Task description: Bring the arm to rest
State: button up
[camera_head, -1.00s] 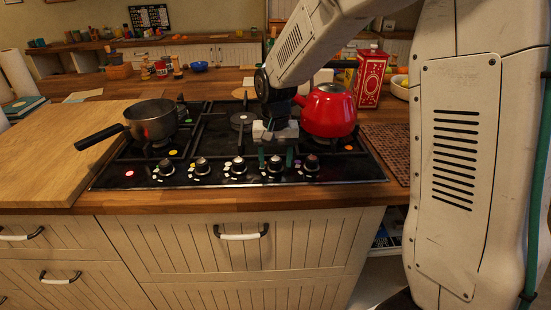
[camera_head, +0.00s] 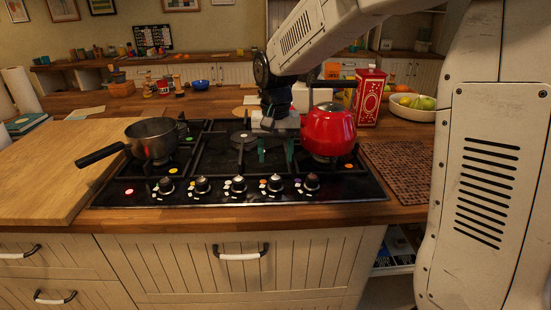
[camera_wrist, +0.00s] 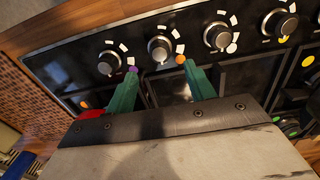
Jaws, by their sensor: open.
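My gripper (camera_head: 276,151) is open and empty above the right part of the black gas hob (camera_head: 215,160). Its two green fingers stand apart, and in the wrist view the gripper (camera_wrist: 160,88) points towards the row of knobs with nothing between the fingers. The fingertips appear clear of the knobs (camera_head: 275,184). My arm reaches in from the upper right. A red kettle (camera_head: 329,131) stands on the right burner, just right of the gripper. A grey saucepan (camera_head: 154,139) stands on the left burner.
A wooden board (camera_head: 45,180) lies left of the hob, and a brown woven mat (camera_head: 398,170) lies right of it. A red tin (camera_head: 369,97) and a white fruit bowl (camera_head: 414,111) stand behind. A drawer (camera_head: 395,250) at lower right is open.

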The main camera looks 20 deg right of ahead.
dwell(0.3)
jog(key=shift+s, duration=0.1)
jog(key=s+d+r+n, duration=0.2)
jog(key=s, duration=1.3)
jog(key=s+d+r+n+t, duration=0.1)
jog(key=s+r, duration=0.2)
jog(key=s, duration=1.2)
jog(key=shift+d+n, duration=0.35)
jog(key=shift+n, duration=0.05)
